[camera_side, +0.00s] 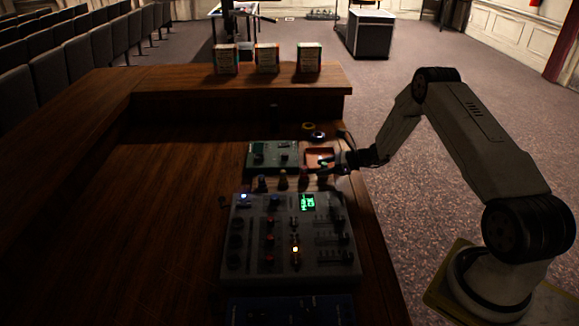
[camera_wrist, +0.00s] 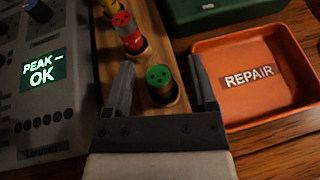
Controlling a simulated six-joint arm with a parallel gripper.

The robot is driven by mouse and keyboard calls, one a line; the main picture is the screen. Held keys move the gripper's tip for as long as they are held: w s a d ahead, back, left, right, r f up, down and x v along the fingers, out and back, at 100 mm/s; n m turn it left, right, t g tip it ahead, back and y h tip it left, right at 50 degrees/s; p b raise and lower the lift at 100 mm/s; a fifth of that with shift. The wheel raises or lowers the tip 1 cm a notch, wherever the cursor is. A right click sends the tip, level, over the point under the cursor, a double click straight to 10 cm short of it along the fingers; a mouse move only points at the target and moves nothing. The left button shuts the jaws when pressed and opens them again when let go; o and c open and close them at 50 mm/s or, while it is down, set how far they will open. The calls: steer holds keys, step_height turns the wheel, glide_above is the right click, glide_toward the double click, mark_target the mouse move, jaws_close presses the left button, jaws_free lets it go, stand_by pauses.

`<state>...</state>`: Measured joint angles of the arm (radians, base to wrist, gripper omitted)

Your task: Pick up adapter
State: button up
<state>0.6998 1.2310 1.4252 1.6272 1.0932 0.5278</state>
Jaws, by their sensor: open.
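A green-topped adapter (camera_wrist: 159,78) with dark holes in its top stands upright in a wooden rack (camera_wrist: 176,42) in the wrist view. A red adapter (camera_wrist: 125,24) with a pale band stands behind it, and part of a yellow one (camera_wrist: 108,7) shows at the top edge. My gripper (camera_wrist: 160,62) is open, one finger on each side of the green adapter, with gaps visible on both sides. In the side view, my gripper (camera_side: 334,167) is dark and small at the right end of the adapter row; the green adapter cannot be made out there.
An orange tray (camera_wrist: 235,118) labelled REPAIR lies right of the rack, close to my right finger. The grey mixer (camera_wrist: 22,105) with a lit display (camera_wrist: 42,73) is on the left. A green box (camera_side: 257,154) sits behind the rack. The desk's left side is clear.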

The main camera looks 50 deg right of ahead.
jaws_close()
steer(key=shift+r, duration=0.15)
stand_by(0.4)
steer(key=shift+r, duration=0.95)
steer(key=s+a+r, duration=0.4)
steer(key=s+r, duration=0.6)
steer(key=s, duration=0.3)
steer(key=shift+a+r, duration=0.4)
steer(key=shift+s, duration=0.1)
